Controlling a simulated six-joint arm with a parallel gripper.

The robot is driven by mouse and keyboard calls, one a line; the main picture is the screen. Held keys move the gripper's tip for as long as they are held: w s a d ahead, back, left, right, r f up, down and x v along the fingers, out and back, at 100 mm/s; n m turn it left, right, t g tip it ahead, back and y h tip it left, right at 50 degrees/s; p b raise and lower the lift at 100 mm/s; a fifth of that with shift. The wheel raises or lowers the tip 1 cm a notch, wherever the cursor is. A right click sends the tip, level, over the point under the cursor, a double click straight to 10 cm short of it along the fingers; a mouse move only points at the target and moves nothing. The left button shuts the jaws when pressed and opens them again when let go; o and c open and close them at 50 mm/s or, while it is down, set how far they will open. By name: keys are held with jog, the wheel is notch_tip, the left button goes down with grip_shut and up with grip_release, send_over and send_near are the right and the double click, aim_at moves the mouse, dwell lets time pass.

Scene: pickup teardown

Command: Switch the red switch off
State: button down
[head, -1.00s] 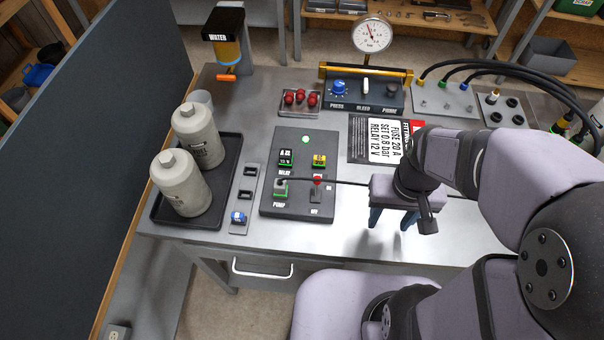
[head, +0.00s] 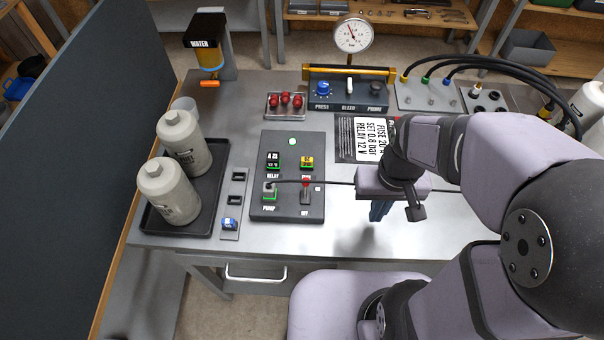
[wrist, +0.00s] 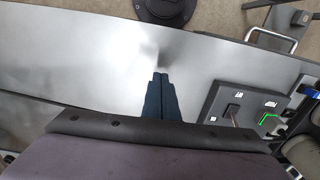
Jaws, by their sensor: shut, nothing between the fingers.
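The red switch (head: 306,183) is a small lever with a red tip on the dark control panel (head: 265,209). Its red tip lies at the far end of its slot, away from the OFF label (head: 304,213). In the wrist view the switch (wrist: 233,112) shows as a grey lever to the right of the fingers; its red tip is not clear there. My gripper (head: 378,214) is shut and empty. It points down above the bare bench, to the right of the panel and apart from the switch. The shut fingers also show in the wrist view (wrist: 161,77).
Two grey bottles (head: 170,190) stand in a black tray at left. The bench front right of the panel is clear.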

aim_at(306, 189)
jog(key=w+a+r+n+y, duration=0.1)
jog(key=w+a+r+n, duration=0.3)
jog(key=w+a+r, duration=0.2)
jog(key=w+a+r+n+g+y+p, duration=0.1)
jog(key=w+a+r+n, duration=0.3)
jog(key=a, duration=0.7)
jog(key=shift+w+r+p, duration=0.3)
jog(key=shift+w+r, duration=0.55)
jog(key=shift+r, duration=0.05)
jog(key=shift+f, duration=0.1)
jog(key=p+x, duration=0.2)
jog(key=x, duration=0.7)
jog(key=shift+s+a+f, duration=0.1)
jog(key=shift+a+f, duration=0.1)
jog(key=shift+a, duration=0.05)
jog(key=shift+s+d+r+p, duration=0.15)
jog(key=shift+s+d+p, duration=0.45)
jog(key=shift+s+d, duration=0.1)
jog(key=shift+s+d+r+p, duration=0.15)
jog(key=shift+s+d+p, duration=0.4)
jog(key=shift+d+p, duration=0.1)
